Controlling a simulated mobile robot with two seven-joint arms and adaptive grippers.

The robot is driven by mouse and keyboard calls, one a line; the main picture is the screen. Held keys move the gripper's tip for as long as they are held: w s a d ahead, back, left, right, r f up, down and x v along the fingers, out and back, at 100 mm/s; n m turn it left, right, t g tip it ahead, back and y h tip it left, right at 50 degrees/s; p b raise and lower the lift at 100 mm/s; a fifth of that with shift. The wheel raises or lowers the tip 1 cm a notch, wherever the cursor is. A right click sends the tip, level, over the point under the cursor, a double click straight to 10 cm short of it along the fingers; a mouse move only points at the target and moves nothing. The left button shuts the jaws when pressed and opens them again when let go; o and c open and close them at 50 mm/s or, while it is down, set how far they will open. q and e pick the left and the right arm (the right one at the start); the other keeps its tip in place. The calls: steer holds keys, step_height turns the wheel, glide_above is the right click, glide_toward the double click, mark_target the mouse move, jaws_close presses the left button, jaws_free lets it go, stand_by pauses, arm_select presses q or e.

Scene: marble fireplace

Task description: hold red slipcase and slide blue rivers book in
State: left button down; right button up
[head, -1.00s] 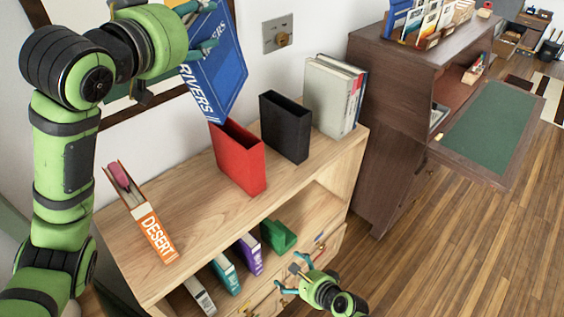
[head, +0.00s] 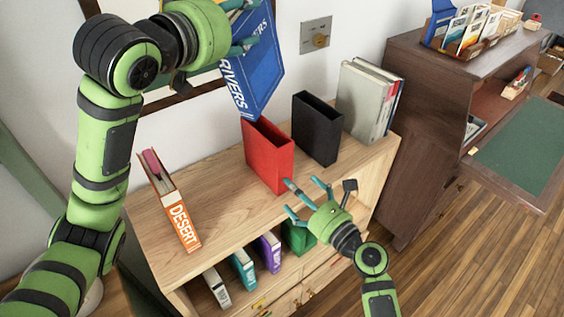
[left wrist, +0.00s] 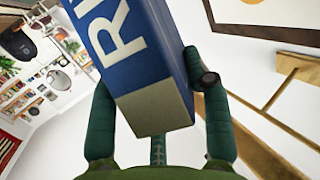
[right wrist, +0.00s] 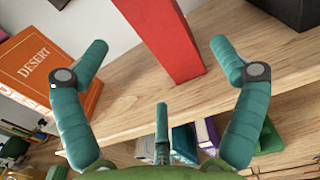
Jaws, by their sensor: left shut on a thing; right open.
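The blue rivers book (head: 262,70) is held up in my left gripper (head: 243,28), above and a little behind the red slipcase. In the left wrist view the book (left wrist: 120,45) sits between the two fingers. The red slipcase (head: 268,160) stands upright on the wooden shelf top, its open side facing up. My right gripper (head: 305,198) is open and empty in front of the slipcase's lower right part. In the right wrist view the slipcase (right wrist: 165,45) stands ahead between the spread fingers, apart from them.
A black slipcase (head: 317,128) stands right of the red one, with pale books (head: 362,100) beyond. Smaller books and a green case (head: 298,238) sit on the lower shelf. The shelf top (head: 215,180) left of the red slipcase is clear.

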mark_target(282, 176)
steer(key=x, duration=0.9)
steer(key=c, duration=1.3)
steer(key=shift+c, duration=0.2)
